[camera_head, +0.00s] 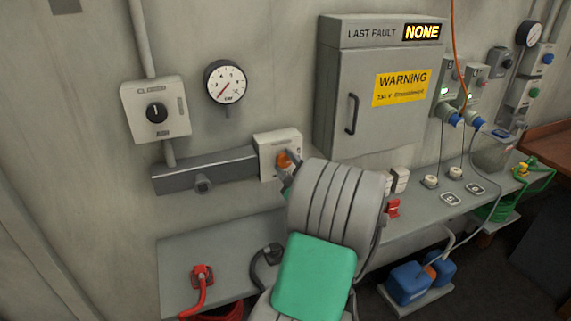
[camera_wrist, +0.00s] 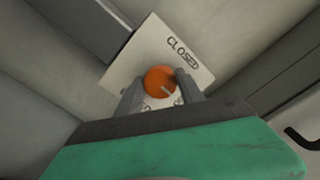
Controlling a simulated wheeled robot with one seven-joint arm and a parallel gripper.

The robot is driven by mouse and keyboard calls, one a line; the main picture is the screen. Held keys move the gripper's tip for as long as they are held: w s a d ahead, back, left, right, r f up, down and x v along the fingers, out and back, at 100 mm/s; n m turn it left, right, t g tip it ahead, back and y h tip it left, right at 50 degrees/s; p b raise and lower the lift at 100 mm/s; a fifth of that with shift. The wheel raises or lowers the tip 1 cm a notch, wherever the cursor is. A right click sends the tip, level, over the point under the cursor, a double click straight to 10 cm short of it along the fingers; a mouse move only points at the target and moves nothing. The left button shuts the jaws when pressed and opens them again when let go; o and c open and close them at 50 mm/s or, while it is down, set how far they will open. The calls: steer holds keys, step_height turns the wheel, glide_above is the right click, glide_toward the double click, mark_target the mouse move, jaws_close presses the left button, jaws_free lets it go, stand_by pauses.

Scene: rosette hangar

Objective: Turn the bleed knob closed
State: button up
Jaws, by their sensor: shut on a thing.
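The bleed knob is a round orange knob (camera_head: 284,160) on a white plate (camera_head: 265,143) on the wall, at the right end of a grey bar. In the wrist view the orange knob (camera_wrist: 160,80) sits between my fingers, and the plate reads CLOSED (camera_wrist: 183,53) near its upper edge. A pale mark on the knob's face slants down to the right, not toward that word. My gripper (camera_wrist: 160,88) is shut on the knob with a finger on each side. Lettering below the knob is partly hidden by the fingers. In the head view my arm covers the area right of and below the plate.
A grey cabinet (camera_head: 376,95) with a handle and yellow warning label is close on the right. A grey bar (camera_head: 205,172) runs left of the plate. A black rotary switch (camera_head: 156,112) and a gauge (camera_head: 226,83) are above left. A grey shelf (camera_head: 190,258) lies below.

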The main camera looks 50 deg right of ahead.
steer(key=c, duration=0.4)
steer(key=shift+f+n+b, duration=0.1)
steer(key=shift+n+b, duration=0.3)
steer(key=shift+b, duration=0.05)
steer(key=n+b, duration=0.3)
steer(key=b, duration=0.1)
steer(key=shift+f, duration=0.2)
steer(key=n+b, duration=0.5)
steer(key=b, duration=0.1)
steer(key=shift+f, duration=0.1)
steer(key=n+b, duration=0.5)
steer(key=b, duration=0.3)
steer(key=shift+f, duration=0.1)
steer(key=n+b, duration=0.2)
steer(key=b, duration=0.1)
steer(key=shift+n, duration=0.3)
steer(key=shift+r+n+b, duration=0.3)
steer(key=shift+n+b, duration=0.5)
steer(key=shift+b, duration=0.35)
